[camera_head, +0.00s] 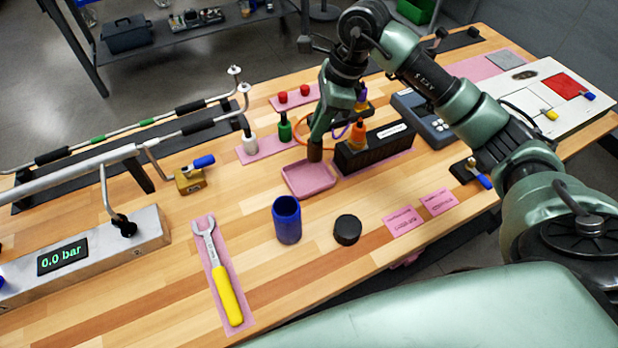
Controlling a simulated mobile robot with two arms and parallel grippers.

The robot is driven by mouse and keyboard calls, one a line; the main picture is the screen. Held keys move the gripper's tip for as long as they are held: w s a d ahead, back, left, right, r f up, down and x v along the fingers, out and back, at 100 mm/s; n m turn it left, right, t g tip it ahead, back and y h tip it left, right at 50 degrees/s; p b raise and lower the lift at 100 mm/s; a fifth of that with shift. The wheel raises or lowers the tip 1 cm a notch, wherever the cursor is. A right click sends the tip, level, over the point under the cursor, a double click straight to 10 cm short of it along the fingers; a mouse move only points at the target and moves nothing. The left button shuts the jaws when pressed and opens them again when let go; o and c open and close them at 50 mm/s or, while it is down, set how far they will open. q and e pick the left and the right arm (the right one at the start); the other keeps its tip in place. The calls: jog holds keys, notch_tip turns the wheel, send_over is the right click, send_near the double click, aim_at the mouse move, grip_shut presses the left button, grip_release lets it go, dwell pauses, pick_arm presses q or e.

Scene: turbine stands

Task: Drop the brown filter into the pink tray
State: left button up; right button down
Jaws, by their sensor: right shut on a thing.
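The pink tray (309,188) lies on the wooden workbench near the middle. My right gripper (316,137) points down above the tray's back right edge and is shut on the small dark brown filter (315,154). The filter hangs upright at the fingertips. It overlaps the back part of the tray in the picture; I cannot tell the exact height gap. The upper part of the filter is hidden by the fingers. My left gripper is out of view.
A blue cup (287,219), a black cap (347,230) and a yellow-handled wrench (226,290) are in front.

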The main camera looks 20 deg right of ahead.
jog(key=shift+f+b, duration=0.5)
jog(key=shift+f, duration=0.95)
jog(key=c, duration=1.3)
grip_release()
jog(key=b+v, duration=0.2)
jog(key=v, duration=0.6)
